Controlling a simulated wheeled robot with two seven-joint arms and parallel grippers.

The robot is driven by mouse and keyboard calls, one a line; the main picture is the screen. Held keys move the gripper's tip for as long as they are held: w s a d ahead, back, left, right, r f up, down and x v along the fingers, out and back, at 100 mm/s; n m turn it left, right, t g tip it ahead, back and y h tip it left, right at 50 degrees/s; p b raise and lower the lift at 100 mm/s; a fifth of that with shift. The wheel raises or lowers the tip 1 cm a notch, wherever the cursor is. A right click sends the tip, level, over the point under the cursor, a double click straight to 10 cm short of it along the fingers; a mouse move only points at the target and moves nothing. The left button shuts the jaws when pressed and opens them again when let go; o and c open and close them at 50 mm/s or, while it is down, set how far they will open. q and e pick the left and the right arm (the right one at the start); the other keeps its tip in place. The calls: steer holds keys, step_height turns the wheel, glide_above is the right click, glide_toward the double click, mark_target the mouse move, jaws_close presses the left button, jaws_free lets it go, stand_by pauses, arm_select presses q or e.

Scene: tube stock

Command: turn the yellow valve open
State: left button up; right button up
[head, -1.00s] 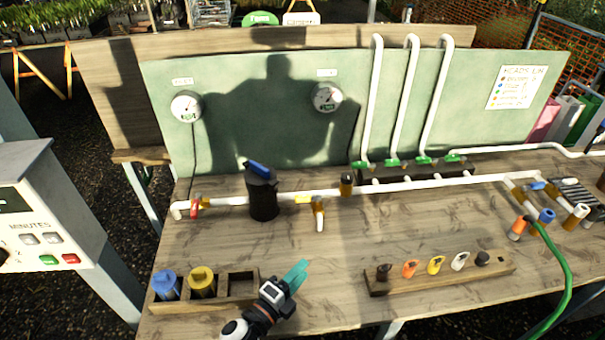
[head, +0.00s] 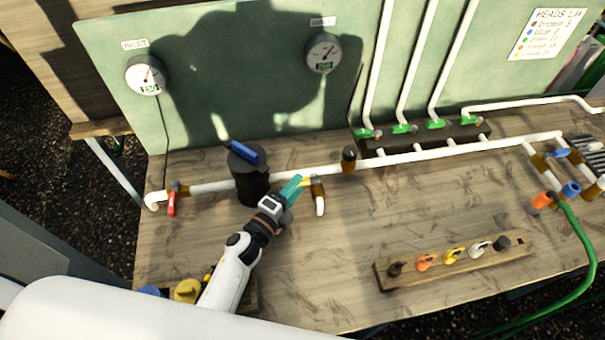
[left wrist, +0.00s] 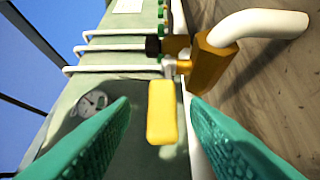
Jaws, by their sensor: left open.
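The yellow valve handle (left wrist: 162,112) shows in the left wrist view, on a brass valve body (left wrist: 211,57) with a white spout. In the head view the brass valve (head: 317,188) sits on the white pipe, and its yellow handle (head: 304,182) is partly hidden by my gripper. My left gripper (head: 293,187) has teal fingers and is right at the handle. In the left wrist view my left gripper (left wrist: 160,118) is open, one finger on each side of the handle, with gaps between. My right gripper is not in view.
A black filter with a blue top (head: 247,175) stands just left of the gripper. A red-handled valve (head: 172,200) is farther left on the pipe. A wooden rack of nozzles (head: 455,262) lies at the front right. A gauge board (head: 220,80) rises behind.

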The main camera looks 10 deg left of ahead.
arm_select(q)
steer(key=x, duration=0.4)
steer(key=shift+w+f, duration=0.15)
steer(key=shift+w, duration=0.2)
steer(key=shift+s, duration=0.1)
jaws_close()
